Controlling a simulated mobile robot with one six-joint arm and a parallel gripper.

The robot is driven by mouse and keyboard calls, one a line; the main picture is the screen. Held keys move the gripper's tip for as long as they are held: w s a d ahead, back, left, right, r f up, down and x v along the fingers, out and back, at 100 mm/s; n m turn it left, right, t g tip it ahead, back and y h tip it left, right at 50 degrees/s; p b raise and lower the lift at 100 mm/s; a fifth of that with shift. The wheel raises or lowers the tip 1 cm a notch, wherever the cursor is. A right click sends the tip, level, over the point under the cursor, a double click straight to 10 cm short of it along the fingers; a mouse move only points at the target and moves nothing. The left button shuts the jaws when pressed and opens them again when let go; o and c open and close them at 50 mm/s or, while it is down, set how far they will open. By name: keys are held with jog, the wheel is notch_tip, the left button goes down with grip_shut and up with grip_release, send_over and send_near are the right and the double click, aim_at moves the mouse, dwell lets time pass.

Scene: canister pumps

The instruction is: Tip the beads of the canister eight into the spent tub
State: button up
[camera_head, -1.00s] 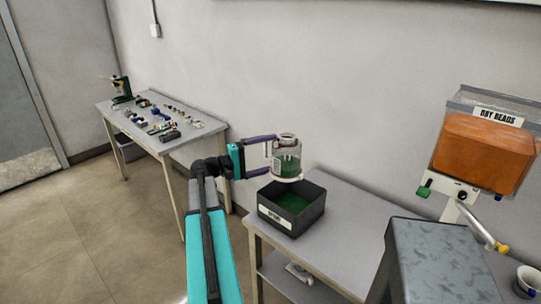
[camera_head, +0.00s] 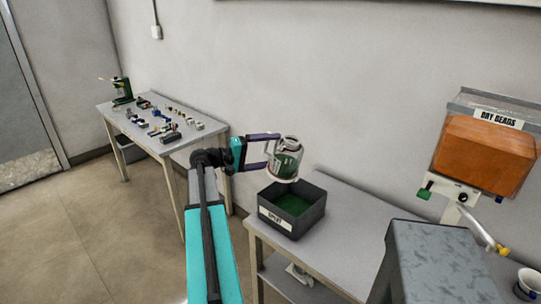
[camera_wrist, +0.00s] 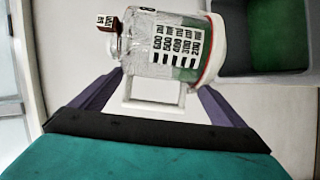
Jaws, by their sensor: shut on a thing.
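The clear canister (camera_head: 287,158) has a printed scale, green beads inside and a white rim at one end. In the wrist view, the canister (camera_wrist: 165,45) shows part of an 8, and its white rim end points toward the tub. My gripper (camera_head: 274,150) is shut on the canister and holds it tilted above the tub, apart from it. The purple fingers also show in the wrist view (camera_wrist: 160,85). The black spent tub (camera_head: 281,222) stands on the near bench with green beads in it. It shows in the wrist view (camera_wrist: 232,62) at upper right.
A dry beads dispenser (camera_head: 480,150) hangs at the right, near a grey block (camera_head: 435,260) and a white cup (camera_head: 528,282). A second table (camera_head: 150,115) holds many small parts.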

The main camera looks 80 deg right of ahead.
aim_at(285, 145)
notch_tip(285, 145, up, 4)
jog(key=m+t+b, duration=0.1)
jog(key=m+t, duration=0.2)
jog(key=m, duration=0.1)
jog(key=m+t+b, duration=0.1)
jog(key=m+t, duration=0.2)
jog(key=m, duration=0.2)
jog(key=shift+s+a+t+h, duration=0.15)
jog(key=shift+t+h, duration=0.15)
jog(key=shift+t, duration=0.1)
jog(key=shift+s+b, duration=0.15)
jog(key=shift+b, duration=0.4)
jog(key=s+m+t+b, duration=0.1)
jog(key=s+a+m+t+h+b, duration=0.1)
jog(key=b, duration=0.1)
jog(key=shift+s+a+f+m+b, duration=0.1)
jog(key=shift+s+a+m+b, duration=0.05)
jog(key=shift+s+m+b, duration=0.15)
jog(key=s, duration=0.1)
jog(key=m+t+b, duration=0.1)
jog(key=s+a+h+b, duration=0.1)
jog(key=shift+s+a+r+m, duration=0.1)
jog(key=shift+s+r+m, duration=0.25)
jog(key=shift+m, duration=0.05)
jog(key=shift+s+a+r+m+t+b, duration=0.15)
jog(key=shift+s+r+m+t+b, duration=0.1)
jog(key=shift+s+m+t+b, duration=0.25)
jog(key=shift+w, duration=0.15)
jog(key=shift+w, duration=0.1)
